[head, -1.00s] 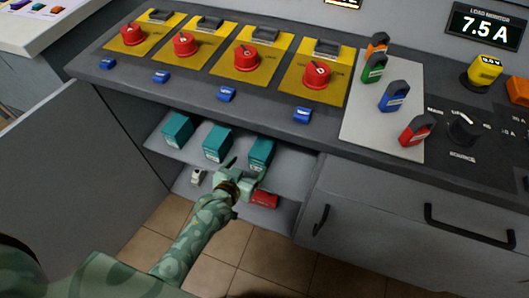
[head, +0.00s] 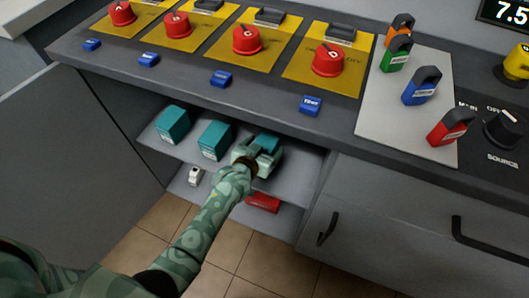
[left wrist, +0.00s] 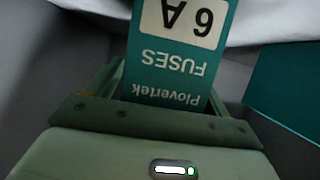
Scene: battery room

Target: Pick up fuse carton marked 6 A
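The fuse carton marked 6 A (left wrist: 177,62) is teal with a white label and fills the gap between my left gripper's fingers in the left wrist view, its print upside down. In the head view this carton (head: 269,141) is the rightmost of three on the upper shelf, partly hidden by the gripper. My left gripper (head: 257,157) reaches it from the front, with a finger (left wrist: 104,80) on either side. Whether the fingers press on the carton cannot be told. My right gripper is not in view.
Two more teal cartons, a middle one (head: 214,140) and a left one (head: 173,125), stand on the upper shelf (head: 158,146). The lower shelf holds a red item (head: 263,202) and a small white item (head: 195,176). The counter (head: 275,93) overhangs the shelves.

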